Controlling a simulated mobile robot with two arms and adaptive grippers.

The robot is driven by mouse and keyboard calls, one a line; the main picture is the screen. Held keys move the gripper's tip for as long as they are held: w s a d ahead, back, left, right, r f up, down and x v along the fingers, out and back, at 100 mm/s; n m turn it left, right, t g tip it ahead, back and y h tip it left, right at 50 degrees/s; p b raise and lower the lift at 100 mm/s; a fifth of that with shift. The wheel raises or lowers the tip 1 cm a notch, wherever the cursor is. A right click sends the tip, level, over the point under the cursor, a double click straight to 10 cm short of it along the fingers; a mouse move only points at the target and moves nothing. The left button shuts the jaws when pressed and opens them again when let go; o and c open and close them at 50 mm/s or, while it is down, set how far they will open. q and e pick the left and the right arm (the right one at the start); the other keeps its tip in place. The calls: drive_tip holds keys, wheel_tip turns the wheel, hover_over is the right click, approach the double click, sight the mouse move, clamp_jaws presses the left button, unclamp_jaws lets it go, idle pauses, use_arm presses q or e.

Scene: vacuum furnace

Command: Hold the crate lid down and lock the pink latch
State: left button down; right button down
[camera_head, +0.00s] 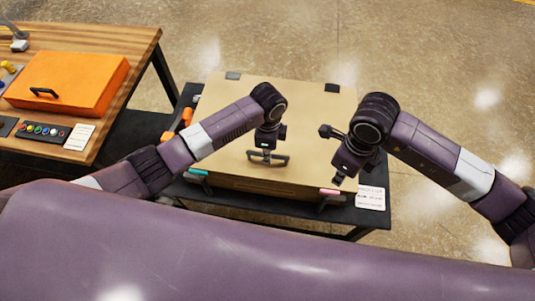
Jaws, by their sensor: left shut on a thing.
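The beige crate lid (310,98) lies on the crate (262,190), which stands on a dark low table. My left gripper (267,155) is shut on the dark lid handle (283,161) near the lid's front edge. The pink latch (330,191) is at the right of the crate's front edge. Whether the latch is locked cannot be told.
A teal latch (198,172) is at the crate's front left. A white label card (370,198) lies right of the crate. Orange items (178,125) lie left of it. A wooden table (95,45) with an orange case (70,82) stands at left. Floor at right is clear.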

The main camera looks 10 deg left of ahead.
drive_tip(key=c, duration=2.6)
unclamp_jaws()
drive_tip(key=shift+r, duration=0.1)
drive_tip(key=shift+c, duration=0.2)
drive_tip(key=o, duration=0.6)
drive_tip(key=m+y, duration=0.5)
drive_tip(key=m, duration=2.5)
approach(330, 193)
drive_tip(key=x, duration=0.8)
drive_tip(key=shift+a, duration=0.1)
drive_tip(key=shift+c, duration=0.6)
clamp_jaws()
